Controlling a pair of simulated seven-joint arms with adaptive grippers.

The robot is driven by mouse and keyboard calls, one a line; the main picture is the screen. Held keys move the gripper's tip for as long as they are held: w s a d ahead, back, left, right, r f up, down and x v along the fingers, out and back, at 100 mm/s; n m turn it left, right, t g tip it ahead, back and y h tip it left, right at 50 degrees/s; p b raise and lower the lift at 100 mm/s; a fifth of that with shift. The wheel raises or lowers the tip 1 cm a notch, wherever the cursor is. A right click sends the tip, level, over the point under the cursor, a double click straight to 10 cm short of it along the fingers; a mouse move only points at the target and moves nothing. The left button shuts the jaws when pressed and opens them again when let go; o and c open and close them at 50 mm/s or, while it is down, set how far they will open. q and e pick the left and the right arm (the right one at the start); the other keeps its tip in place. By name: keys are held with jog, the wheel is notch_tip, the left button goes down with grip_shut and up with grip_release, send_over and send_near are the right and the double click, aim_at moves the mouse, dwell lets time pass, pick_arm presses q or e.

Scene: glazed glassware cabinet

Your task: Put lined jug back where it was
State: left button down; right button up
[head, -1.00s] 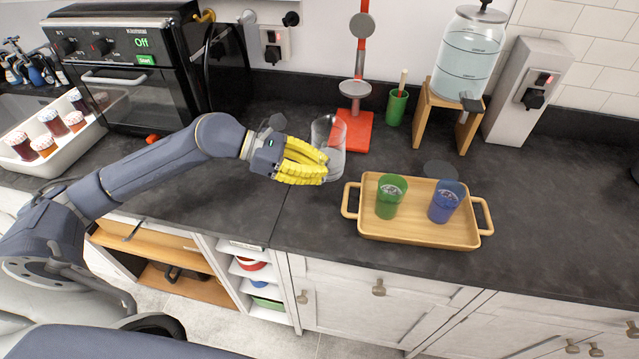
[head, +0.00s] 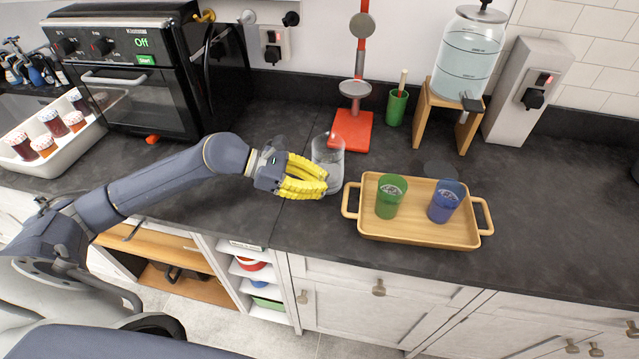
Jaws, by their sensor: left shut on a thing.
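A clear glass jug (head: 329,160) stands upright at the counter, just left of the tray and in front of the red stand. I cannot make out its lines at this size, nor whether its base touches the counter. My left gripper (head: 318,178), with yellow fingers, is shut on the jug from its left side. The fingers hide part of the jug's lower left wall. My right gripper is not in view.
A wooden tray (head: 418,231) holds a green cup (head: 390,196) and a blue cup (head: 445,202). Behind are a red stand (head: 351,130), a green pot (head: 396,107) and a water dispenser (head: 468,55). An oven (head: 125,75) stands left. Counter right of the tray is clear.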

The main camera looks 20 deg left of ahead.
pick_arm(q)
jog(key=shift+f, duration=0.1)
jog(key=c, duration=1.6)
grip_release()
jog(key=shift+o, duration=0.2)
jog(key=shift+r, duration=0.2)
jog(key=v, duration=1.2)
